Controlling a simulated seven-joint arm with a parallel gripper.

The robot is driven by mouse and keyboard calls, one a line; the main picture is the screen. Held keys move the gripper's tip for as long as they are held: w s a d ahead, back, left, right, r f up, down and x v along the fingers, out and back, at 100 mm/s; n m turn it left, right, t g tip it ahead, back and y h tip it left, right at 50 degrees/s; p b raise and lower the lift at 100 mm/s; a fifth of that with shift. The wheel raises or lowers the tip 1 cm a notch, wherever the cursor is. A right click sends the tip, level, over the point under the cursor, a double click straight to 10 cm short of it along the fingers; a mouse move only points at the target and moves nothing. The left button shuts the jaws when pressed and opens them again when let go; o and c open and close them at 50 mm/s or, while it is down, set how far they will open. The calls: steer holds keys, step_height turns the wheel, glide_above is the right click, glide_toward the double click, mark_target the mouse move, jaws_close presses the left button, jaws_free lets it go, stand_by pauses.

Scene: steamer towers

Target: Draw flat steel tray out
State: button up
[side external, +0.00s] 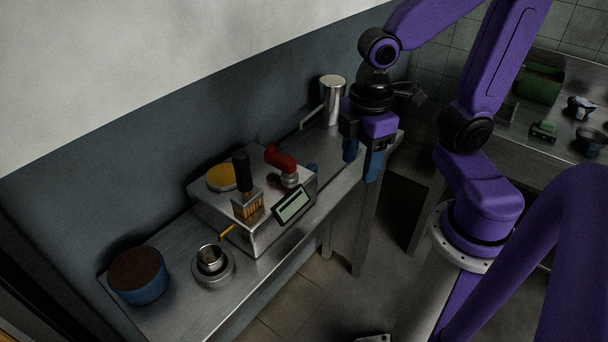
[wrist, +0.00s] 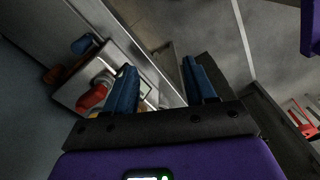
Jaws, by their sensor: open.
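My gripper (side external: 362,160) hangs over the right end of the steel counter, its two blue fingers apart and pointing down. Nothing shows between the fingers in the wrist view (wrist: 160,68). I cannot clearly make out a flat steel tray in either view. A steel machine (side external: 215,212) stands on the counter, left of my gripper and apart from it. It has a black handle, a red handle (side external: 281,159) and a small display. The red handle also shows in the wrist view (wrist: 92,97), left of the fingers.
A steel pitcher (side external: 332,101) stands at the counter's back right, close to my gripper. A small steel cup (side external: 210,259) and a blue round tub (side external: 138,277) are at the left end. Another bench (side external: 562,85) with green items is at the far right. Open floor lies in front.

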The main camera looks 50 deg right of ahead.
steer(key=w+d, duration=0.3)
steer(key=w, duration=0.7)
steer(key=n, duration=0.2)
glide_above(312, 165)
step_height(312, 165, down, 17)
steer(key=shift+s+a+f, duration=0.1)
steer(key=shift+a+f, duration=0.05)
steer(key=shift+f, duration=0.05)
jaws_close()
